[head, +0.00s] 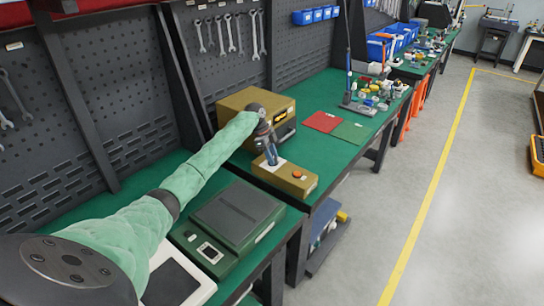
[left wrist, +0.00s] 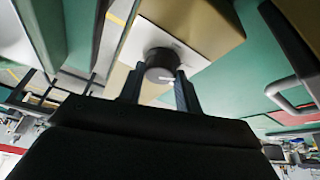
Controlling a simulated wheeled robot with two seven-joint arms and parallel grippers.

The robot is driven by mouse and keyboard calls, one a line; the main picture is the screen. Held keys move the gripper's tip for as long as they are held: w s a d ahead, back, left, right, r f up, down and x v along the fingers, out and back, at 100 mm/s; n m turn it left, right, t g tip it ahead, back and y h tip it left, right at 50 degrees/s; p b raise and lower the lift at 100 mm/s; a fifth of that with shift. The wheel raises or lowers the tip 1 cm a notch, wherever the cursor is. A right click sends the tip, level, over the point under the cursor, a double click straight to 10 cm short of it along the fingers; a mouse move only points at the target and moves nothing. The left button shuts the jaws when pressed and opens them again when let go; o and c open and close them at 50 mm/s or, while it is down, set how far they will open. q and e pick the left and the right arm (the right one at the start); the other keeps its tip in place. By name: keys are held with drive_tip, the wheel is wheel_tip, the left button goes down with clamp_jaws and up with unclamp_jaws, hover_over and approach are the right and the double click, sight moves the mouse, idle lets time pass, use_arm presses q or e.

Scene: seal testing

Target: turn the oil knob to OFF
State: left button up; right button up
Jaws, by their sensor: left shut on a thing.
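My left gripper (head: 271,158) reaches down over the tan control box (head: 298,184) on the green bench. In the left wrist view the two fingers of my left gripper (left wrist: 157,86) stand on either side of the oil knob (left wrist: 160,64), a round black knob with a white pointer mark. The gripper is shut on it. The knob sits on a white plate (left wrist: 192,60) on the box. In the head view the gripper hides the knob. An orange button (head: 297,174) is on the box top. I cannot read any knob labels. My right gripper is not in view.
A larger tan device (head: 232,105) stands just behind the gripper. A green scale-like device (head: 235,218) is at the near left. A red mat (head: 322,122) and a green mat (head: 351,132) lie to the right, before cluttered small parts (head: 375,98).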

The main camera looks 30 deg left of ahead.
use_arm(q)
drive_tip(key=shift+r+n, duration=0.1)
drive_tip(key=shift+n, duration=0.2)
drive_tip(key=n+t+p, duration=0.1)
drive_tip(key=n+p, duration=0.1)
drive_tip(key=n, duration=0.1)
drive_tip(key=n+t+y+p, duration=0.1)
drive_tip(key=n+p, duration=0.1)
drive_tip(key=n, duration=0.1)
drive_tip(key=shift+s+r+t, duration=0.15)
drive_tip(key=shift+r+t, duration=0.05)
drive_tip(key=shift+t, duration=0.1)
drive_tip(key=n+y+p, duration=0.1)
drive_tip(key=n+p, duration=0.2)
drive_tip(key=n, duration=0.1)
drive_tip(key=shift+d+t, duration=0.1)
drive_tip(key=shift+t, duration=0.3)
drive_tip(key=shift+f+n+y+p, duration=0.15)
drive_tip(key=shift+n+y+p, duration=0.35)
drive_tip(key=shift+n, duration=0.3)
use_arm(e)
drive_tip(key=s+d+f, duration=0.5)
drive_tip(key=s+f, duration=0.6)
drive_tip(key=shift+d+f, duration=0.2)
use_arm(q)
drive_tip(key=o, duration=1)
drive_tip(key=shift+c, duration=0.2)
